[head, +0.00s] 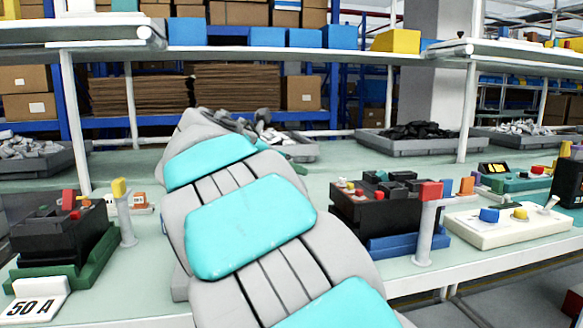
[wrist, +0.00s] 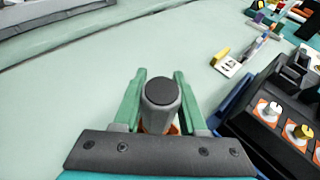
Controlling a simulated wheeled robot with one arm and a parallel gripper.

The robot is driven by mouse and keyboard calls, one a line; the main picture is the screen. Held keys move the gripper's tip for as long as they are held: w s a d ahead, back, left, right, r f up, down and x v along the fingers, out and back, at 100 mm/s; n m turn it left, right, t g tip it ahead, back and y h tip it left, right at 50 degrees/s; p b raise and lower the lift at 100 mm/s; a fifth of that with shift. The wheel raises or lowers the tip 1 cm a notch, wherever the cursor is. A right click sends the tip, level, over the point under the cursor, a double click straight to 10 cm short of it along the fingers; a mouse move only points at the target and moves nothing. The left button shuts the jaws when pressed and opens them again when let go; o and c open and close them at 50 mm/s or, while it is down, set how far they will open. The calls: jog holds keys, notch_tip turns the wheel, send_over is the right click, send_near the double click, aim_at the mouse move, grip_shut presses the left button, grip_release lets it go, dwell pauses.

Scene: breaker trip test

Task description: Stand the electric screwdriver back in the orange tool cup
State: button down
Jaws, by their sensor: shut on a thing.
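The electric screwdriver (wrist: 162,92) is a grey cylinder with a dark round end cap, seen nearly end-on in the wrist view. My gripper (wrist: 160,78) has green fingers on either side of it and is shut on it. A bit of orange (wrist: 174,128) shows just below the grey body. I cannot tell whether this is the orange tool cup or part of the screwdriver. The screwdriver's lower end is hidden. In the head view my grey and turquoise arm covers the middle of the bench and hides the gripper's surroundings.
A black breaker unit on a blue base (head: 385,212) stands right of my arm, close to the gripper's right in the wrist view (wrist: 272,112). Another black unit (head: 60,235) stands at left. Grey bins (head: 420,143) line the back. Bench left of the gripper is clear.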

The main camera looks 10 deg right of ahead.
jog(key=shift+f, duration=0.1)
jog(key=shift+c, duration=1.9)
grip_release()
jog(key=v, duration=0.8)
jog(key=shift+f, duration=0.1)
